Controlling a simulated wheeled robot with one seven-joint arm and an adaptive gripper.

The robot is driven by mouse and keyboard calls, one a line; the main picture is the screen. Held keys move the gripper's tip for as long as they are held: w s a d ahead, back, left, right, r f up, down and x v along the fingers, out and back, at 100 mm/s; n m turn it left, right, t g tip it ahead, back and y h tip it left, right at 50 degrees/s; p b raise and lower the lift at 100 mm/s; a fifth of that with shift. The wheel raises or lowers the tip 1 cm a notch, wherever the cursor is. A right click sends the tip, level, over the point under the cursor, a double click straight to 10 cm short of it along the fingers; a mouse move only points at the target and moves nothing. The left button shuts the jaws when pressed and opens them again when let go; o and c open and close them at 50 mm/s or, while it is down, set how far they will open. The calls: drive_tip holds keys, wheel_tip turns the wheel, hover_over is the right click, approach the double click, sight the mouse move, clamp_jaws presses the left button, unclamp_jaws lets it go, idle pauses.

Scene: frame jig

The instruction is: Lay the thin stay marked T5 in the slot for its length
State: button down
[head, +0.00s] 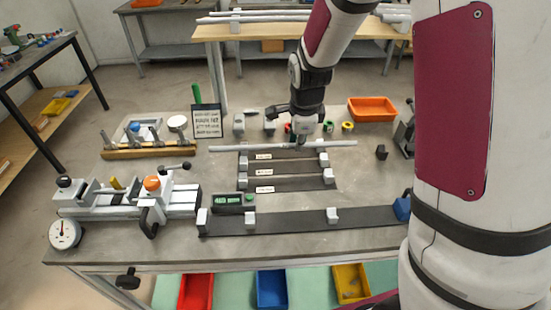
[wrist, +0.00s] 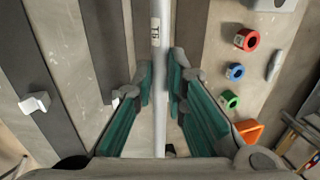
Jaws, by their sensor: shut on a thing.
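The thin stay (head: 235,148) is a long pale grey rod, lying left to right in the head view. In the wrist view the stay (wrist: 160,12) runs up the picture between my fingers, with a white label (wrist: 155,32) too small to read surely. My gripper (head: 301,138) is shut on it, right of its middle; the fingers also show in the wrist view (wrist: 162,82). The slotted jig has dark strips with grey end blocks (head: 328,176) and white labels (head: 264,172), unreadable here. The stay appears just behind the rearmost strip; its height above the table is unclear.
A longer dark rail (head: 290,222) with grey blocks lies in front. A clamp fixture (head: 130,198) stands left, and a wooden peg rack (head: 150,152) behind it. Coloured rings (wrist: 246,40) and an orange bin (head: 372,108) are at the back right. A dark sign (head: 207,120) stands behind the stay's left end.

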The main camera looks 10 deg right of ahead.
drive_tip(key=shift+d+b+x, duration=0.1)
drive_tip(key=shift+b+x, duration=0.75)
drive_tip(key=shift+x, duration=0.85)
drive_tip(key=shift+d+b+x, duration=0.15)
drive_tip(key=shift+b+x, duration=0.7)
drive_tip(key=shift+x, duration=0.85)
drive_tip(key=shift+w+r, duration=0.1)
drive_tip(key=shift+w, duration=0.05)
drive_tip(key=c, duration=1.5)
unclamp_jaws()
drive_tip(key=shift+c, duration=0.2)
drive_tip(key=v, duration=1.2)
